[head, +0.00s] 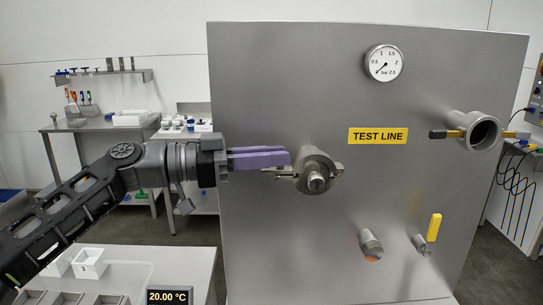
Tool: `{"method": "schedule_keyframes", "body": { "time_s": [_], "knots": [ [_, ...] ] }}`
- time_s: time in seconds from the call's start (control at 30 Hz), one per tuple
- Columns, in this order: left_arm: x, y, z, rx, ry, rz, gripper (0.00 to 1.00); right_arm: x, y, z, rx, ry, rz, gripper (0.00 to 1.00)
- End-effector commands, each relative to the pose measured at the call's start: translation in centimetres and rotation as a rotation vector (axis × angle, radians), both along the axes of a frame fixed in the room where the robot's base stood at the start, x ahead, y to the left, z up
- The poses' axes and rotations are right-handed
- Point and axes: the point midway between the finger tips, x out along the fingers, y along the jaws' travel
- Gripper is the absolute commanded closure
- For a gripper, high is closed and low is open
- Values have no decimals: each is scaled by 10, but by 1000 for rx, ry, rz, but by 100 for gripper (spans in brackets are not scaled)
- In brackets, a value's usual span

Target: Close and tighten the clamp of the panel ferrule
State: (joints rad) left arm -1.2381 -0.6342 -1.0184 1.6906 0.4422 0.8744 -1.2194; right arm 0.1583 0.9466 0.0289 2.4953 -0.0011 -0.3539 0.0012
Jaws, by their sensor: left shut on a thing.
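The panel ferrule (317,181) sticks out of the grey steel panel, left of the TEST LINE label. A metal clamp (316,161) sits around it, with a small wing-shaped piece on its right side and a flat metal piece reaching out to its left. My left gripper (288,160) comes in from the left with purple fingers. The fingers are shut on the clamp's left piece (281,171), at its outer end. The fingers hide part of this piece, and I cannot tell whether the clamp is fully closed. My right gripper does not show.
The panel (280,80) carries a gauge (384,63), a wide pipe end (482,132) with an orange handle, a lower pipe stub (370,244) and a yellow-handled valve (432,229). A bench with trays (90,262) and a temperature display (169,296) stands at lower left.

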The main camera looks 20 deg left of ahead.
Motion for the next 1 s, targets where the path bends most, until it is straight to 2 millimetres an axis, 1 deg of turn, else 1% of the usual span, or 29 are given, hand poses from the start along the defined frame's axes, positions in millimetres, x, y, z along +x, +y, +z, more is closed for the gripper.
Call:
{"method": "schedule_keyframes", "body": {
  "time_s": [0.17,0.33,0.4,0.57,0.77,0.8,0.93,1.0],
  "knots": [
    [2,0,3,-2,-4,-91,100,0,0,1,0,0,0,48],
    [3,1,7,-5,-5,-208,100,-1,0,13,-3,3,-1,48],
    [3,2,6,-4,-4,-241,100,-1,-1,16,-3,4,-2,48],
    [4,2,1,-1,-2,-267,100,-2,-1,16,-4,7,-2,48],
    [4,2,1,0,-2,-265,100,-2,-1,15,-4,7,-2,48],
    [4,2,1,-1,-1,-265,86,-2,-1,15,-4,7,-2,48],
    [4,2,0,-1,-1,-265,75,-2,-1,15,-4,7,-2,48],
    [4,2,0,0,0,-265,75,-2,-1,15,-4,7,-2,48]
  ]
}}
